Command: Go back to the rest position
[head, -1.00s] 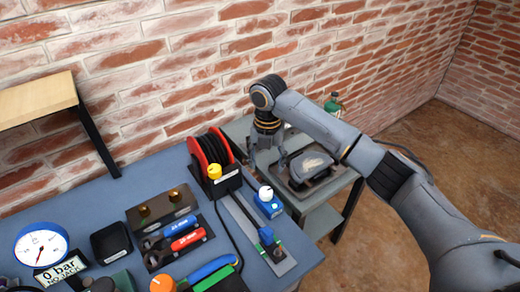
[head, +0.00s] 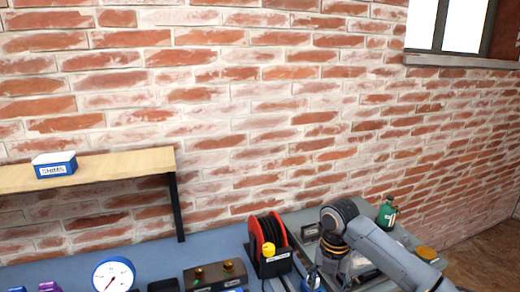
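My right arm comes in from the lower right in the head view. Its wrist, with a black and gold band, is over the small grey side table (head: 300,217). My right gripper (head: 328,284) points down at the bottom edge of the picture, and its fingertips are cut off or hidden, so I cannot tell if it is open. My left gripper is not in view.
A red hose reel (head: 254,238) stands on the blue bench (head: 215,246) beside the side table. A dial gauge (head: 113,276) is at lower left. A wooden shelf (head: 115,165) carries a SHIMS box (head: 54,165). A green bottle (head: 386,214) stands behind my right arm. A brick wall fills the back.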

